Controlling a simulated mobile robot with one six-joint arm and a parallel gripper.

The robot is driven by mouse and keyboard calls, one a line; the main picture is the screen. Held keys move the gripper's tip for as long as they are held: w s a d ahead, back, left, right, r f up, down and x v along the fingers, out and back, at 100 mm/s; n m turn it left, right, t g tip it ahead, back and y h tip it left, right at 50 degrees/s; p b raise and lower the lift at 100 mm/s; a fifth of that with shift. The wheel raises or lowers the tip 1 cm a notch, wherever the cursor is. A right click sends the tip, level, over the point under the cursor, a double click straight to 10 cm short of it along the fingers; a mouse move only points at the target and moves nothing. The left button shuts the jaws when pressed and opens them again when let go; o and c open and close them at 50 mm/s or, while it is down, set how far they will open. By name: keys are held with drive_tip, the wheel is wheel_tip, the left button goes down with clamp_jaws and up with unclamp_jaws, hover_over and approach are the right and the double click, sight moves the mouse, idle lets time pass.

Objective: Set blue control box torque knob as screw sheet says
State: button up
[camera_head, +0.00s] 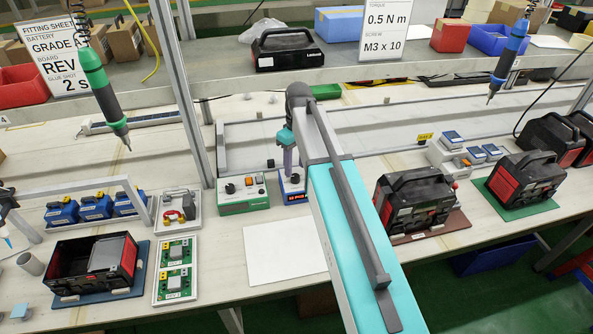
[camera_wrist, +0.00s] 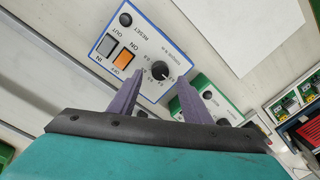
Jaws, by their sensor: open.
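The blue control box (camera_head: 292,187) stands on the bench, partly hidden by my arm in the head view. In the wrist view its white panel (camera_wrist: 176,43) fills the upper middle and appears rotated. Its dark round torque knob (camera_wrist: 158,71) has small scale figures around it; I cannot read its setting surely. My gripper (camera_wrist: 160,79) is open, its two purple fingers on either side of the knob in the picture. I cannot tell whether they touch it. The screw sheet (camera_head: 387,28) on the shelf reads torque 0.5 N m, screw M3 x 10.
A green control box (camera_head: 243,194) stands beside the blue one. An orange switch (camera_wrist: 124,60) and a reset button (camera_wrist: 126,20) are on the blue box's panel. A blank white sheet (camera_head: 284,250) lies in front. Two hanging screwdrivers (camera_head: 106,97) (camera_head: 508,55) flank the arm.

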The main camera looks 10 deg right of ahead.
sight(295, 175)
drive_tip(key=shift+f, duration=1.75)
drive_tip(key=c, duration=1)
drive_tip(key=shift+c, duration=0.2)
drive_tip(key=shift+p, duration=0.3)
